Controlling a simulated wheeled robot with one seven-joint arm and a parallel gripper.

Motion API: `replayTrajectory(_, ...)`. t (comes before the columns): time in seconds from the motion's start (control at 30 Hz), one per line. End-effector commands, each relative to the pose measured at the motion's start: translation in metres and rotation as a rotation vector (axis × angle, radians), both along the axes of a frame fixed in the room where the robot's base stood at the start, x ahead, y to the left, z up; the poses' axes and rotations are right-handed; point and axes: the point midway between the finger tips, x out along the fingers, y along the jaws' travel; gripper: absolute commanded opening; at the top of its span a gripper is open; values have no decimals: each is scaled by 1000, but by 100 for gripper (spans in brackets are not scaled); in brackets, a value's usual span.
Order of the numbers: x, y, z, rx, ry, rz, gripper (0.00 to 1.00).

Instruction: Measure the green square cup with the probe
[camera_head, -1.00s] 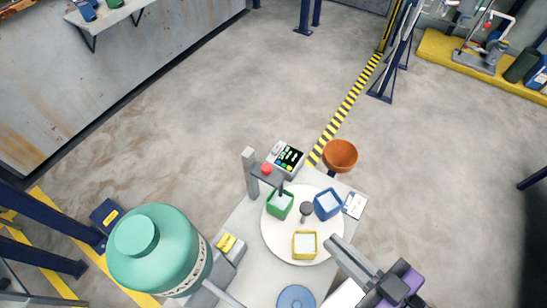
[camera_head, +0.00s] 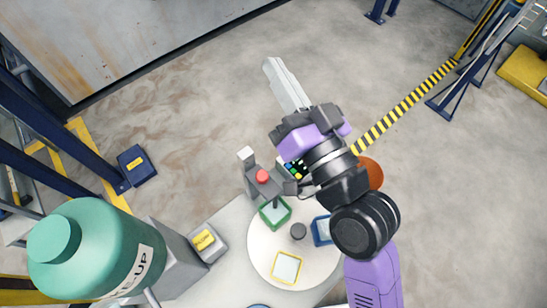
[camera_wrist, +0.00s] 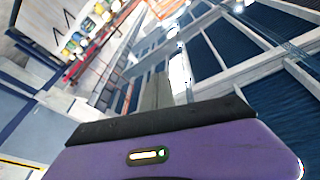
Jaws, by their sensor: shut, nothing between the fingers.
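The green square cup (camera_head: 274,213) stands on the white round turntable (camera_head: 262,245), at its upper left in the head view. The probe stand (camera_head: 249,170) rises behind it, with a red button (camera_head: 262,176) on its arm, and the probe tip hangs over or in the green cup; I cannot tell its depth. My gripper (camera_head: 273,66) is shut and empty, raised above the stand and pointing away from the table. My arm hides part of the control box (camera_head: 293,170) and the right side of the turntable.
A yellow square cup (camera_head: 287,267) and a partly hidden blue square cup (camera_head: 320,231) share the turntable around a dark central knob (camera_head: 298,231). A yellow item on a grey block (camera_head: 204,241) and a large teal tank (camera_head: 90,250) stand at left.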

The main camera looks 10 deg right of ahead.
Motion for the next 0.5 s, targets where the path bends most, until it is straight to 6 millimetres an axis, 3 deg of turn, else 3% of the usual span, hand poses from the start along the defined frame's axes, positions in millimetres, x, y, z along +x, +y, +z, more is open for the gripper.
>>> replayTrajectory(0.23, 20, 74, 55, -59, -64, 283, 0)
replayTrajectory(0.5, 0, 152, 101, -263, -137, 626, 0)
